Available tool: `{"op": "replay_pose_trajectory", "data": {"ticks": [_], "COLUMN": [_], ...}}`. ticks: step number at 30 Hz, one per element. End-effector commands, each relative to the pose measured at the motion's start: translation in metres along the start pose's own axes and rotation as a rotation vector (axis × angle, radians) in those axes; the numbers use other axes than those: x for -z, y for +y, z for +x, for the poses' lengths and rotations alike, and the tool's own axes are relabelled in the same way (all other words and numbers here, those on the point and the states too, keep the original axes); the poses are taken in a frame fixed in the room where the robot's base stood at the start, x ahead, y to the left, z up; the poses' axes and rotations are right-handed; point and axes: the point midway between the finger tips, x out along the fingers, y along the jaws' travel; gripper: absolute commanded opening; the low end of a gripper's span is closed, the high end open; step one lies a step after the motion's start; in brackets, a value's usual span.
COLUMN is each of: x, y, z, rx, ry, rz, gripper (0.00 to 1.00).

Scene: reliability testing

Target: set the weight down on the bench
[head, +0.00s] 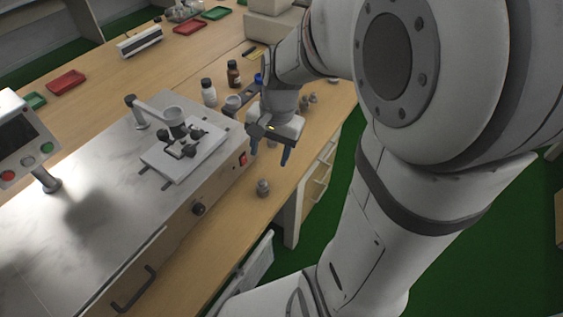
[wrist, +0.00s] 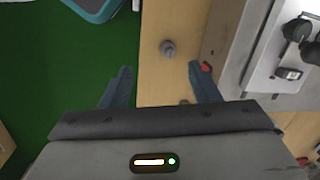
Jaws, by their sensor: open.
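A small grey metal weight (head: 263,187) stands upright on the wooden bench (head: 225,235), near its front edge and beside the steel-topped machine. The wrist view also shows this weight (wrist: 168,48), just past the fingertips and apart from them. My gripper (head: 267,155) is open above the bench, with nothing between its blue-grey fingers; they also show in the wrist view (wrist: 160,68). Another small grey piece (wrist: 184,102) shows beneath the gripper, partly hidden by its body. More small grey weights (head: 304,103) stand on the bench behind the gripper.
The machine (head: 100,215) with a red switch (head: 243,159) borders the bench strip on the left. A white bottle (head: 209,93) and a brown bottle (head: 234,74) stand behind. Green floor (head: 352,175) lies beyond the bench edge. Bare wood surrounds the front weight.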

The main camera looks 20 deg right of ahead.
Motion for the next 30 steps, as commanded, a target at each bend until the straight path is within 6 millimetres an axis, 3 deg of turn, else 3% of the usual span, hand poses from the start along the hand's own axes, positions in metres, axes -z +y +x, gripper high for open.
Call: {"op": "replay_pose_trajectory", "data": {"ticks": [1, 6, 12, 30], "x": [-0.015, -0.051, -0.068, -0.069], "y": [0.004, 0.023, 0.044, 0.049], "z": [-0.012, -0.035, -0.047, -0.048], "rx": [0.001, -0.03, -0.067, -0.075], "ry": [0.041, 0.15, 0.222, 0.233], "rz": [-0.114, -0.466, -0.697, -0.74], "gripper": [0.56, 0.56, 0.56, 0.56]}}
